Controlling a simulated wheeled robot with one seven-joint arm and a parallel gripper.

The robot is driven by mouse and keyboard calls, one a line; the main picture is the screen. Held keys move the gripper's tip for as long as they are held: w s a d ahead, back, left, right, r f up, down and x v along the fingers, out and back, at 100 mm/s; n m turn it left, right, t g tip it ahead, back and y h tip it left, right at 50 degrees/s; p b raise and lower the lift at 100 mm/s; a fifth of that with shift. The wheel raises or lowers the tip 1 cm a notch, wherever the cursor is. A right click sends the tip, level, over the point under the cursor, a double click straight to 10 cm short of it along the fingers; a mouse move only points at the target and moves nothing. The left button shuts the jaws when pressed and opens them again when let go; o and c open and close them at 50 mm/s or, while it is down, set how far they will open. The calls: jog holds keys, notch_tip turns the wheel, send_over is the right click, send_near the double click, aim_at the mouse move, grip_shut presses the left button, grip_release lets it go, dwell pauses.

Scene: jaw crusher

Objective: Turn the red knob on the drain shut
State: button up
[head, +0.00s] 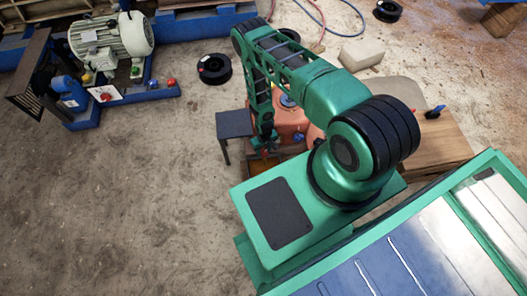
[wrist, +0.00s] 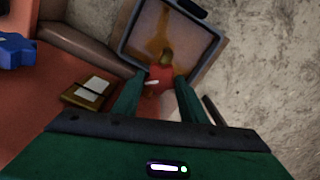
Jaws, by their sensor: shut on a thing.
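The red knob (wrist: 158,79) shows in the wrist view, with a small white mark on it. A brass-coloured drain fitting (wrist: 166,55) sits just beyond it. My gripper (wrist: 160,77) has its two green fingers on either side of the knob and is shut on it. The fingers hide the knob's sides. Behind the drain is a grey-rimmed tray (wrist: 127,50) with a brown stain inside. In the head view my gripper (head: 265,150) points down beside the orange machine housing (head: 292,122); the knob is too small to make out clearly there.
A label plate (wrist: 87,92) and a blue part (wrist: 14,50) sit on the red housing in the wrist view. In the head view a small dark stand (head: 235,124) is left of my arm. A motor (head: 115,38) stands on a blue base. The left floor is clear.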

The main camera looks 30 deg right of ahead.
aim_at(264, 152)
jog(key=shift+m, duration=2.3)
jog(key=o, duration=1.1)
jog(key=shift+c, duration=0.2)
jog(key=shift+r, duration=0.1)
notch_tip(264, 152, up, 10)
jog(key=shift+r, duration=0.25)
